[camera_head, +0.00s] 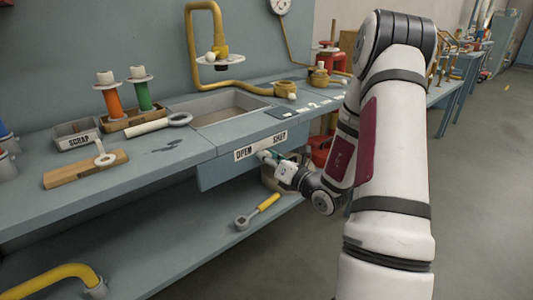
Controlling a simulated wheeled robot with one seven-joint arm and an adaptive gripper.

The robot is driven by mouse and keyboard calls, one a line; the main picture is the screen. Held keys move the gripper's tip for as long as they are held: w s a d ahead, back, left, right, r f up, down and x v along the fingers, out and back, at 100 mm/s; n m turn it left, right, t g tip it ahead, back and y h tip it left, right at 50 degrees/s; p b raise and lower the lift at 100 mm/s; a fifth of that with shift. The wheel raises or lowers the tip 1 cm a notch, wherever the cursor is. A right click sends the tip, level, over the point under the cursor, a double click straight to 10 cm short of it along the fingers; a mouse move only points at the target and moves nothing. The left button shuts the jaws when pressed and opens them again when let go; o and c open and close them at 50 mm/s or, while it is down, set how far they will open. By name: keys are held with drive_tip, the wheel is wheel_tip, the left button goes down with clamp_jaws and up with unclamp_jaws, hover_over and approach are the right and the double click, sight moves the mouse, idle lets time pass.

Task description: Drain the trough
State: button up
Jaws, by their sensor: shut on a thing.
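The trough (222,107) is a rectangular basin sunk into the grey-blue bench, and its inside looks pale and shallow. On the bench front below it is a white label plate (245,152) reading OPEN at the left and SHUT at the right. My gripper (270,157) is at this front panel, just under the label between the two words. It is shut on a small drain handle there. The handle is mostly hidden by the fingers, so its exact angle cannot be told.
A yellow pipe (190,50) with a shower head rises behind the trough. Orange (113,101) and green (142,95) spools, a ring-ended tool (160,124) and a SCRAP box (73,136) lie left. A yellow-handled wrench (257,212) lies on the lower shelf. Open floor lies right.

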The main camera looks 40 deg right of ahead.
drive_tip(key=o, duration=1.2)
drive_tip(key=shift+c, duration=0.2)
drive_tip(key=shift+s, duration=0.1)
drive_tip(key=s, duration=1.2)
drive_tip(key=shift+d, duration=0.25)
drive_tip(key=shift+w, duration=0.1)
